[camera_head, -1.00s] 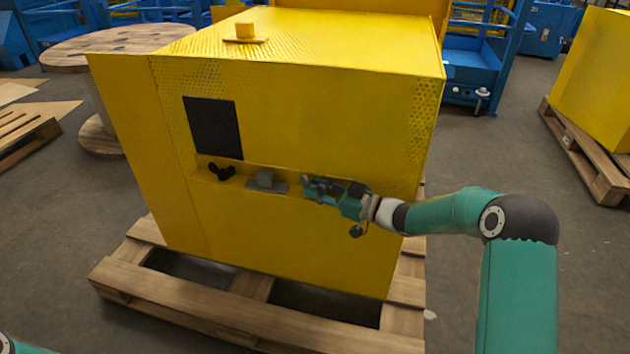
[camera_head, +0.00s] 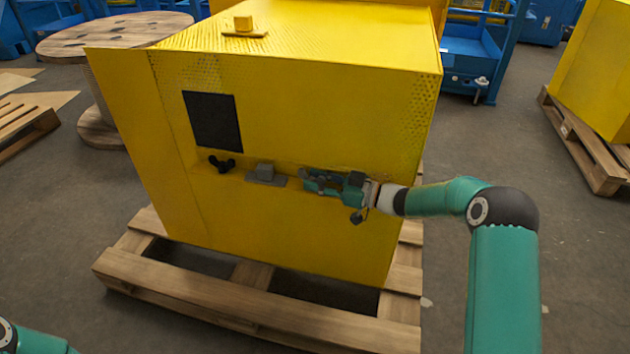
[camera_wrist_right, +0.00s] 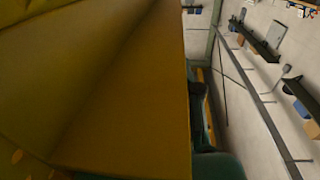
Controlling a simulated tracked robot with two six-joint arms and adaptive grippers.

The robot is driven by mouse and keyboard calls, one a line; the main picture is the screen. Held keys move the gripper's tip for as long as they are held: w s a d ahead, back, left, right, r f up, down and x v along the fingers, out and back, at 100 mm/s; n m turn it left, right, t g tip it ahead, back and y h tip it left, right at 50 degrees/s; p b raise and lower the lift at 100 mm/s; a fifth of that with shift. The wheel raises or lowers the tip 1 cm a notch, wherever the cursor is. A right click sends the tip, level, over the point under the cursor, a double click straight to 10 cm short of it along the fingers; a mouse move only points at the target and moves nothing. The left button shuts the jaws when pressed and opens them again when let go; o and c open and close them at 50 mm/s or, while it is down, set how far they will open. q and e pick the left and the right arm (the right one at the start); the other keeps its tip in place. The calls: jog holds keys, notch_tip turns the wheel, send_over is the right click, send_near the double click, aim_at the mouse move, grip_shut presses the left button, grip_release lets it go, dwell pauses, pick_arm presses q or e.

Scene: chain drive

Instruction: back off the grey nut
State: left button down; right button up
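The yellow machine box (camera_head: 290,230) has a low ledge on its front. A grey block on a flat plate (camera_head: 265,173) sits on that ledge, and a black wing-shaped knob (camera_head: 221,164) is to its left. I cannot tell whether this grey block is the grey nut; no separate nut shows clearly. My right gripper (camera_head: 308,180) is just right of the block, close against the front, fingers pointing left. Its fingers are too small and overlapped to read. In the right wrist view a yellow surface (camera_wrist_right: 120,100) fills the left half; no fingertips are clear. My left gripper is out of view.
The box stands on a wooden pallet (camera_head: 250,310). A black panel (camera_head: 212,122) is above the knob. A cable reel (camera_head: 110,38) stands behind left, and another yellow box (camera_head: 600,80) on a pallet is at right. Open floor lies at the right front.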

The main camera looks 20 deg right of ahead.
jog(key=shift+d, duration=0.1)
jog(key=v, duration=1.1)
jog(key=shift+s+d, duration=0.3)
jog(key=shift+f, duration=0.1)
